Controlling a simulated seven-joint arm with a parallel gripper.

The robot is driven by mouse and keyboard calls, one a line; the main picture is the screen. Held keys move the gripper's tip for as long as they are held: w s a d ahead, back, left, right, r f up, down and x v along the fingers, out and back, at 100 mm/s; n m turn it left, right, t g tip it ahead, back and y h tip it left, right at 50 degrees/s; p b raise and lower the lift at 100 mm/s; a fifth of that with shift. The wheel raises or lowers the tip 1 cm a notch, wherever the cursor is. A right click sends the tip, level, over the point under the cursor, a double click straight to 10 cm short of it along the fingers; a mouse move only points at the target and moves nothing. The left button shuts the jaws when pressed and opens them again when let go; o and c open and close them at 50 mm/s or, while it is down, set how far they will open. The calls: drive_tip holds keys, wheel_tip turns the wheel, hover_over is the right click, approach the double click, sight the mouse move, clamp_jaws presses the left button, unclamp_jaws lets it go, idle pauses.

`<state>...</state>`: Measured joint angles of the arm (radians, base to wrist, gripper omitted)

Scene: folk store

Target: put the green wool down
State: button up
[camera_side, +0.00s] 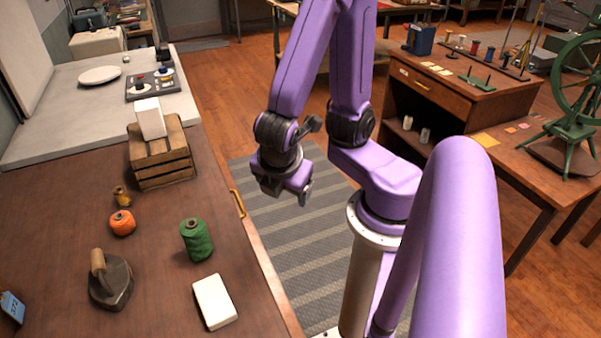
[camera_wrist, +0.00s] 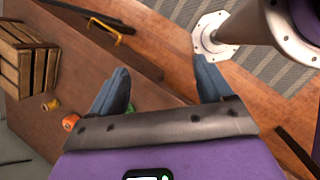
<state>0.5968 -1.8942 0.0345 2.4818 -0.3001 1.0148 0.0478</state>
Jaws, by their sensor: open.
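The green wool (camera_side: 196,240) is a spool standing upright on the brown wooden counter (camera_side: 165,290), near its right edge. In the wrist view only a small bit of the green wool (camera_wrist: 131,107) shows beside the left finger; the rest is hidden. My gripper (camera_side: 291,192) is off to the right of the counter, above the striped rug and apart from the wool. In the wrist view my gripper (camera_wrist: 160,85) has its two fingers wide apart with nothing held between them.
An orange spool (camera_side: 122,223), a small yellow spool (camera_side: 121,196), an old iron (camera_side: 110,281) and a white block (camera_side: 214,301) surround the wool. A wooden crate (camera_side: 163,165) bearing a white box (camera_side: 150,118) stands farther back. Bare counter lies between crate and wool.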

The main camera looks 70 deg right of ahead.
drive_tip(key=shift+s+r+m+g+y, duration=0.4)
drive_tip(key=shift+s+r+m+y, duration=0.5)
drive_tip(key=shift+r+m+y, duration=0.3)
drive_tip(key=shift+s+r+m+g+y, duration=0.4)
drive_tip(key=shift+s+r+m+y, duration=0.5)
drive_tip(key=shift+y, duration=0.4)
drive_tip(key=shift+w, duration=0.1)
